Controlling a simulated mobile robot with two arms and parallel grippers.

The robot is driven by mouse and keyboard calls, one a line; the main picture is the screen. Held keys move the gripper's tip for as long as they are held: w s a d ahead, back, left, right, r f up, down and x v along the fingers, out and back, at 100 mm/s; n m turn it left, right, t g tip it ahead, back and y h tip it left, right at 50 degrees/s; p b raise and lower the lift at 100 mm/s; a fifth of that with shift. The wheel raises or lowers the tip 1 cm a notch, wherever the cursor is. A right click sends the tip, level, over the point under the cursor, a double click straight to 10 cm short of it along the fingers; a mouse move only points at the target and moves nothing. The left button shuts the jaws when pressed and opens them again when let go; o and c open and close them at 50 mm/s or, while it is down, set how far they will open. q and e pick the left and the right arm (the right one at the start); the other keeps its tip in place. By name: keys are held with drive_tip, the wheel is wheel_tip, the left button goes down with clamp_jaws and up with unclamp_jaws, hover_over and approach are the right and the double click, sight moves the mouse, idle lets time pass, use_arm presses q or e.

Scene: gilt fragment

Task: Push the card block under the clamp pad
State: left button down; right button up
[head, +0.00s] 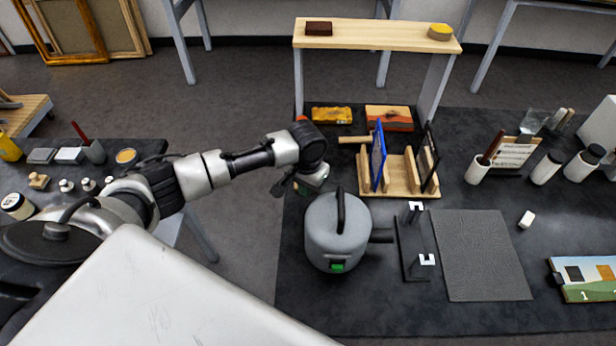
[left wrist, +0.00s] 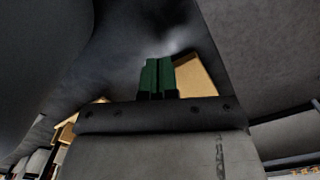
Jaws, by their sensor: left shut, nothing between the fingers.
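My left gripper (head: 302,188) hangs at the end of the left arm, just above and left of a grey pot-shaped device (head: 338,235) with a black handle and a green button. In the left wrist view its green fingers (left wrist: 157,78) are together with nothing between them. A tan surface (left wrist: 195,78) shows behind the fingers. A small white block (head: 527,219) lies on the dark table, right of a grey mat (head: 481,255); I cannot tell whether it is the card block. A black bar with white end pieces (head: 411,245) lies left of the mat. No clamp pad is clearly recognisable. My right gripper is not in view.
A wooden rack (head: 402,190) holding upright blue and dark panels stands behind the grey device. A raised wooden shelf (head: 378,37) spans the back. Cups and jars (head: 478,171) stand at the right. The dark table's front (head: 400,315) is clear.

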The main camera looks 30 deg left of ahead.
sight(307, 201)
use_arm(q)
drive_tip(key=shift+f+b, duration=0.75)
drive_tip(key=shift+f, duration=1.05)
drive_tip(key=shift+r+p, duration=0.15)
drive_tip(key=shift+p, duration=0.45)
idle(0.4)
drive_tip(key=shift+w+a+b, duration=0.3)
drive_tip(key=shift+w+b, duration=0.05)
drive_tip(key=shift+w, duration=0.3)
drive_tip(key=shift+w+a+b, duration=0.3)
drive_tip(key=shift+w, duration=0.3)
drive_tip(key=shift+w+a, duration=0.15)
drive_tip(key=shift+w, duration=0.15)
drive_tip(key=shift+w+a+b, duration=0.25)
drive_tip(key=shift+w+b, duration=0.25)
drive_tip(key=shift+w, duration=0.1)
drive_tip(key=shift+w+a+b, duration=0.25)
drive_tip(key=shift+w+b, duration=0.2)
drive_tip(key=shift+w, duration=0.1)
drive_tip(key=shift+w+a, duration=0.1)
drive_tip(key=shift+w, duration=0.15)
drive_tip(key=shift+w+a+b, duration=0.45)
drive_tip(key=shift+w+b, duration=0.4)
drive_tip(key=shift+b, duration=0.05)
drive_tip(key=shift+w+a, duration=0.15)
drive_tip(key=shift+w, duration=0.15)
